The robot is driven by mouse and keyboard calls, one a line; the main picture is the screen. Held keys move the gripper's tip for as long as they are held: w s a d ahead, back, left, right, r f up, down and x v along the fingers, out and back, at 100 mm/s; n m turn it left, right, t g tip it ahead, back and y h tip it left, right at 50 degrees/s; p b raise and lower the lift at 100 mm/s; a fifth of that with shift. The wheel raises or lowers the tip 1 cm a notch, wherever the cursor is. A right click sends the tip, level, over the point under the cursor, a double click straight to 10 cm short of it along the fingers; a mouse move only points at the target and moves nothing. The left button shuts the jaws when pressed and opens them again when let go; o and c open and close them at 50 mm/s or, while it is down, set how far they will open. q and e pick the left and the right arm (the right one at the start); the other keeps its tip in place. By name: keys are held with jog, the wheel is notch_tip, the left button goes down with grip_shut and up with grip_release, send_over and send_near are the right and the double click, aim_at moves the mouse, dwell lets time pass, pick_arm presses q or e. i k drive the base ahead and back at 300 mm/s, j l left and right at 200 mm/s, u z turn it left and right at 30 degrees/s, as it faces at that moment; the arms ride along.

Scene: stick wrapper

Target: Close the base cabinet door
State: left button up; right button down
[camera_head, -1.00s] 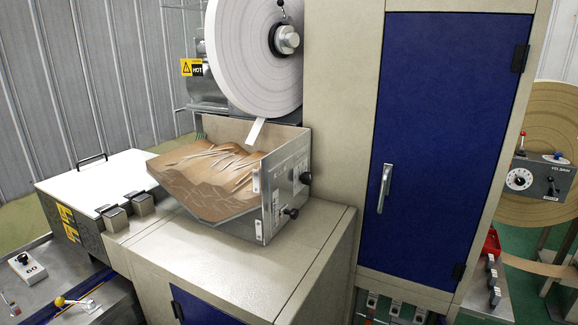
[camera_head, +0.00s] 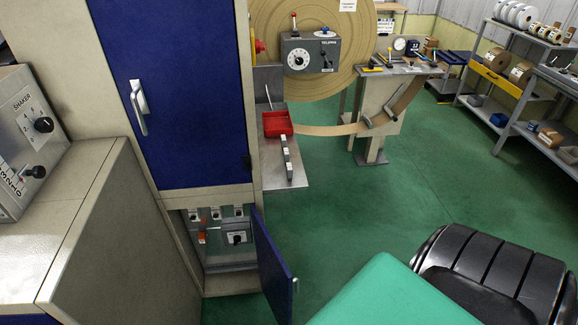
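The base cabinet door (camera_head: 271,268) is a blue panel low on the machine, hinged at its right side. It stands open, swung out toward me, with a small metal latch near its free edge. The base cabinet (camera_head: 230,282) below the tall blue door shows its inside, with switches and a dial. Neither gripper is in view. A green and black part of my own body fills the lower right of the view.
The tall upper blue door (camera_head: 190,90) is shut. A metal shelf with a red tray (camera_head: 277,123) juts out to the right of the cabinet. A beige machine housing (camera_head: 95,225) stands at the left. Green floor (camera_head: 440,180) is open to the right, before storage racks (camera_head: 515,85).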

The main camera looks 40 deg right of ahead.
aim_at(277, 281)
jog(key=l, duration=0.5)
jog(key=k+l+u, duration=0.15)
jog(key=l, duration=0.8)
jog(key=k+l+u, duration=0.1)
jog(key=l, duration=0.35)
jog(key=l+u, duration=0.1)
jog(key=l, duration=0.4)
jog(key=k, duration=0.05)
